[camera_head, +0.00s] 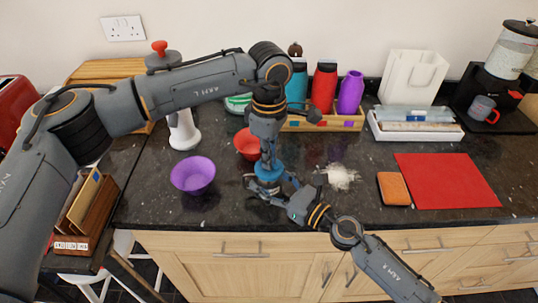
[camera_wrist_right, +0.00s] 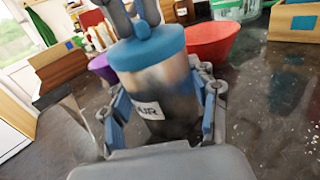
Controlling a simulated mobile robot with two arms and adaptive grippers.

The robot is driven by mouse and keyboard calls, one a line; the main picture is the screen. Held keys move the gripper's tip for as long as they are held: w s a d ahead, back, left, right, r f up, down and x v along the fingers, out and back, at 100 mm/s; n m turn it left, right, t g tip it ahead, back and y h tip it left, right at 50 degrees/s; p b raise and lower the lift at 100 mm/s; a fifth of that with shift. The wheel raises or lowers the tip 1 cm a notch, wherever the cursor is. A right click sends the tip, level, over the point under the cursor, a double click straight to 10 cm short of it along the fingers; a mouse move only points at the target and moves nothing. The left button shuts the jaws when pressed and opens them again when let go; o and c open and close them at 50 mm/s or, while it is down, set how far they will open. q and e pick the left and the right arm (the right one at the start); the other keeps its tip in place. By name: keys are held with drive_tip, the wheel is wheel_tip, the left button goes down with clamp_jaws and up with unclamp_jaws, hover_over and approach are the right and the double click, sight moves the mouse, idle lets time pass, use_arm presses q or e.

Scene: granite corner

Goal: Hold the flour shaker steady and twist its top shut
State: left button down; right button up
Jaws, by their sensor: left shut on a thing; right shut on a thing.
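The flour shaker (camera_wrist_right: 163,90) stands on the dark granite counter, a greyish cylinder with a white label and a blue top (camera_wrist_right: 148,47). In the head view its blue top (camera_head: 268,172) shows between my two grippers, while the body is mostly hidden. My left gripper (camera_head: 269,160) comes down from above and is shut on the blue top. My right gripper (camera_wrist_right: 160,108) comes in from the front right, low down, and is shut around the shaker's body, with one finger on each side.
A purple bowl (camera_head: 193,175) is left of the shaker and a red bowl (camera_head: 247,145) is just behind it. White powder (camera_head: 341,177) lies on the counter to the right. An orange sponge (camera_head: 393,188) and a red mat (camera_head: 447,181) lie further right. A bottle rack (camera_head: 337,123) stands behind.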

use_arm(q)
drive_tip(key=n, duration=0.5)
drive_tip(key=shift+r+n, duration=0.1)
drive_tip(key=shift+n, duration=0.2)
use_arm(e)
drive_tip(key=shift+f, duration=0.1)
idle(0.3)
use_arm(q)
drive_tip(key=c, duration=1.5)
unclamp_jaws()
drive_tip(key=shift+o, duration=0.2)
wheel_tip(320, 180, up, 12)
